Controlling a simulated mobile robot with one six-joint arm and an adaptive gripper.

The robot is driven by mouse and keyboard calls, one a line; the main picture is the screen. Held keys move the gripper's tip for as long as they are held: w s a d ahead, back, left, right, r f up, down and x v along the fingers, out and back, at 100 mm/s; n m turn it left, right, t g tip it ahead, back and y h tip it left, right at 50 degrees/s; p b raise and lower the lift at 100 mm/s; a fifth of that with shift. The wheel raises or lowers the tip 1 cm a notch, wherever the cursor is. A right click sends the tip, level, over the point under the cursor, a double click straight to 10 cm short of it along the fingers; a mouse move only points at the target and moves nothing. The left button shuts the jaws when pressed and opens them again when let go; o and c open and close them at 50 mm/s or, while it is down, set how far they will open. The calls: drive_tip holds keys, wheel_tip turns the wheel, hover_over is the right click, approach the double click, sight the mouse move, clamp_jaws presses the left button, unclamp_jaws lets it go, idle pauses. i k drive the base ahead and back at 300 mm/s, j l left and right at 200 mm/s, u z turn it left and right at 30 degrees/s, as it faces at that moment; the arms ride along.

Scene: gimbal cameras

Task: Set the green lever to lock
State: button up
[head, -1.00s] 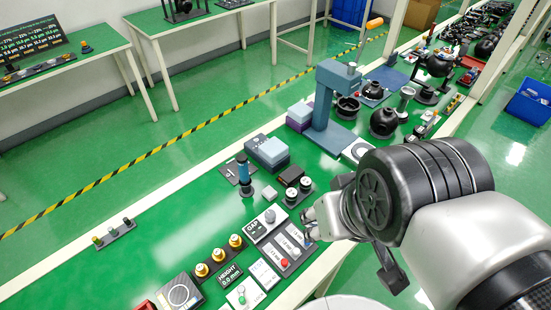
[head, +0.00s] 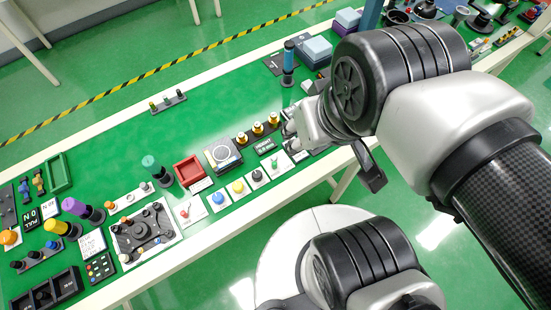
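A small green-topped control, likely the green lever (head: 274,163), stands on a white plate near the front edge of the green bench. It is too small to read its setting or any lock marking. My gripper (head: 292,136) is just beyond and to the right of this plate, above the bench. My arm covers part of it, and I cannot tell whether its fingers are open or shut.
Plates with a black knob (head: 257,175), a yellow button (head: 238,187) and a blue button (head: 218,198) run left along the front edge. Brass-coloured knobs (head: 257,128) and a dial box (head: 222,155) stand behind. Bare bench lies farther back.

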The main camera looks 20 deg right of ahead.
sight(274, 157)
drive_tip(key=i+l+u, duration=0.15)
drive_tip(key=u, duration=0.2)
drive_tip(key=l+u, duration=0.4)
drive_tip(key=i+l+u, duration=0.15)
drive_tip(key=u, duration=0.2)
drive_tip(key=l, duration=0.1)
